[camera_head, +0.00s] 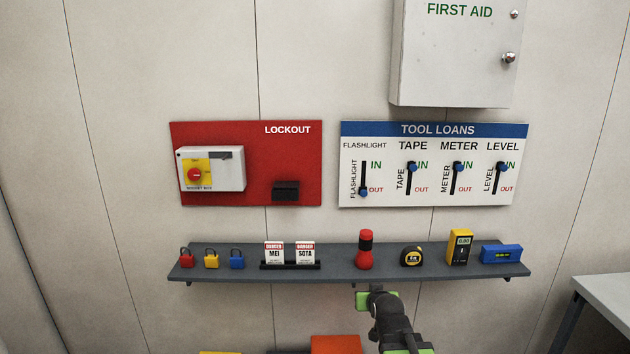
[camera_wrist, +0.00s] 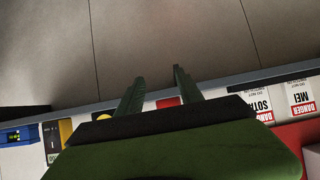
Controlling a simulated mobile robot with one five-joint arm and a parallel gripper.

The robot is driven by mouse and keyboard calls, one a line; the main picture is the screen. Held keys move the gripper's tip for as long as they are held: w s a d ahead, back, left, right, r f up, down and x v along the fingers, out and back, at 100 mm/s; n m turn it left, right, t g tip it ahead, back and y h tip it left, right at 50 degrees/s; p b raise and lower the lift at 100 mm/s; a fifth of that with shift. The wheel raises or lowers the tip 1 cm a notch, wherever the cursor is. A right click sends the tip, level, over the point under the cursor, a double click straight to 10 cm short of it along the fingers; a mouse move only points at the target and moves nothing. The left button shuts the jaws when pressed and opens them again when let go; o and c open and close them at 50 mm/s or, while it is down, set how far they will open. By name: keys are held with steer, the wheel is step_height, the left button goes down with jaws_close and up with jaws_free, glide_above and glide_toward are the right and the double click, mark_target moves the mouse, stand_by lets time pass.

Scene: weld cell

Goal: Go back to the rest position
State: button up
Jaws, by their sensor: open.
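My gripper (camera_head: 376,299) is low in the head view, just below the front edge of the shelf and under the red flashlight. In the wrist view its two dark green fingers (camera_wrist: 157,88) stand apart with nothing held between them. The red flashlight (camera_head: 365,250) stands upright on the grey shelf (camera_head: 340,277); a bit of red also shows between the fingers in the wrist view (camera_wrist: 168,102). My arm runs down from the gripper to the bottom edge of the head view.
The shelf also bears several padlocks (camera_head: 211,260), two danger tags (camera_head: 274,253), a tape measure (camera_head: 412,257), a yellow meter (camera_head: 460,247) and a blue level (camera_head: 502,254). On the tool loans board (camera_head: 434,200), the flashlight slider (camera_head: 363,192) is at OUT. An orange thing (camera_head: 335,345) is below.

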steer(key=s+f+g, duration=0.5)
steer(key=s, duration=0.5)
steer(key=s+f+g, duration=0.5)
steer(key=s+g, duration=0.1)
steer(key=s, duration=0.4)
steer(key=shift+s, duration=0.3)
